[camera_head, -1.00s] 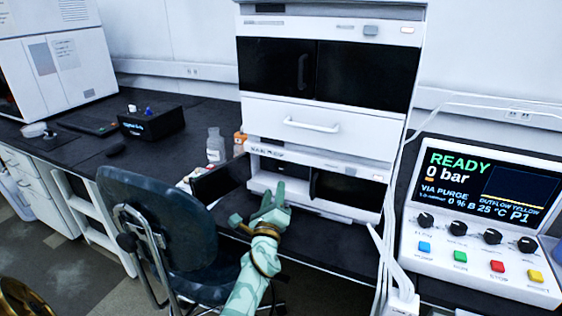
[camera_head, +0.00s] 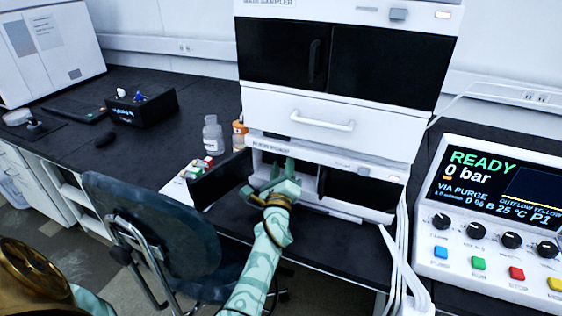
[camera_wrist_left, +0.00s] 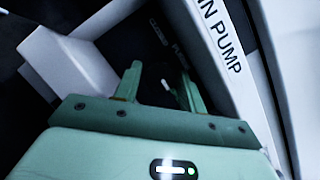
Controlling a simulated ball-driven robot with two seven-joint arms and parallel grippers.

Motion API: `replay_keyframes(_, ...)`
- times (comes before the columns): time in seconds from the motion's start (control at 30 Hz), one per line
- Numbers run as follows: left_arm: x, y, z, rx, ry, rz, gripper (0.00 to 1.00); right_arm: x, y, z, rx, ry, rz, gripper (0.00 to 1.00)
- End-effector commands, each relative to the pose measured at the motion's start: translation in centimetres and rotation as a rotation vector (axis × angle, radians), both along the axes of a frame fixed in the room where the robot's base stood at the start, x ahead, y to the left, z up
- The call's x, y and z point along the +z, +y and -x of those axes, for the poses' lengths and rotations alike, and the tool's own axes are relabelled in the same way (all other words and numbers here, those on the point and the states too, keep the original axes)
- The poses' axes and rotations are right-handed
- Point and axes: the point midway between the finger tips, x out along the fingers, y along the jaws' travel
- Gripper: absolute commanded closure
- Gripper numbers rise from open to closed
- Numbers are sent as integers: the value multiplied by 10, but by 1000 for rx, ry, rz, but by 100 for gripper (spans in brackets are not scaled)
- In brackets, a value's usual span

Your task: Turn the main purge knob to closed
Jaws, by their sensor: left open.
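The main pump module (camera_head: 372,170) is the lowest unit of the stack, and its left door (camera_head: 221,180) stands swung open. My left gripper (camera_head: 281,171) is at the opening behind that door, its fingers apart. In the left wrist view, the two fingers (camera_wrist_left: 160,84) point into the dark recess. A dark shape with a short white mark, apparently the purge knob (camera_wrist_left: 168,87), shows between them. The gripper hides the knob in the head view. My right gripper is not in view.
A control console (camera_head: 490,225) with a screen reading READY and 0 bar stands at the right. White tubes (camera_head: 398,265) run beside it. A clear bottle (camera_head: 213,137) and a brown bottle (camera_head: 240,136) stand left of the stack. A chair (camera_head: 160,235) is in front of the bench.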

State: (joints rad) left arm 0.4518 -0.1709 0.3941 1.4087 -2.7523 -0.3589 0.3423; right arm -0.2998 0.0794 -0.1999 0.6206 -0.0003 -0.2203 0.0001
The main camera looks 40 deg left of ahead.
Motion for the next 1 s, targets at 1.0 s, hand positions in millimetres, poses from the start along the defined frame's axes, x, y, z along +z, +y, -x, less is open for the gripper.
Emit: replay_keyframes(1.0,4,0,0,1,-70,290,91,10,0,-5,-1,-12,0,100)
